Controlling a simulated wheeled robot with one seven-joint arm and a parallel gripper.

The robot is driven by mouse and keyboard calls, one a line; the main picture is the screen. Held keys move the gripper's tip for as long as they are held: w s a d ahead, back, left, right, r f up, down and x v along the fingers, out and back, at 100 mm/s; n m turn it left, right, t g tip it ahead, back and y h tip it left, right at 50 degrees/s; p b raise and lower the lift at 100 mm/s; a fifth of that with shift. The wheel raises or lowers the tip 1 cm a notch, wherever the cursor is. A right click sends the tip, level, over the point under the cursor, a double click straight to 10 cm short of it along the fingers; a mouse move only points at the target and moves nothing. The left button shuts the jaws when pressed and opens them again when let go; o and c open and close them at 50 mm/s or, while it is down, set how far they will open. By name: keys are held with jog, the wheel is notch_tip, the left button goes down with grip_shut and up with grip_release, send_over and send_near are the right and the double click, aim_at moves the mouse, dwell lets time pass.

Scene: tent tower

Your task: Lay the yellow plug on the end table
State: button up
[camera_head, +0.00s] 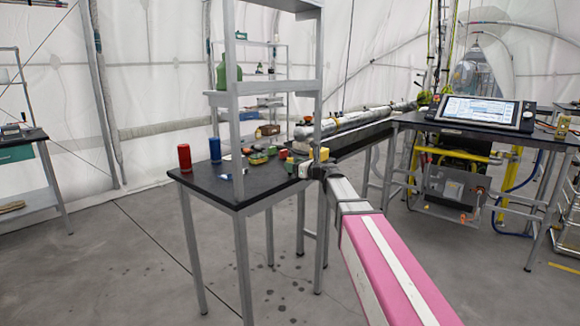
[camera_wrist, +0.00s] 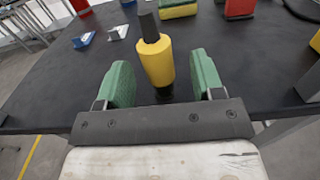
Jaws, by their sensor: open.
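The yellow plug (camera_wrist: 158,62), with a black top and a black lower end, is upright in the wrist view by the near edge of the black table (camera_wrist: 60,85). My gripper (camera_wrist: 163,80) is open, with one green finger pad on each side of the plug's lower part and gaps to both. In the head view my gripper (camera_head: 316,171) is at the right edge of the black table (camera_head: 228,190), and a small yellow thing just by it is probably the plug. Whether the plug's lower end touches the tabletop is hard to tell. I cannot tell which table is the end table.
A red can (camera_head: 184,157) and a blue can (camera_head: 215,150) stand on the table's left. Several small coloured items lie towards its back. A grey shelf frame (camera_head: 262,88) rises from the table. Another table with a monitor (camera_head: 478,112) stands at the right.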

aim_at(287, 174)
jog(key=x, duration=0.4)
jog(key=c, duration=1.1)
jog(key=shift+r, duration=0.15)
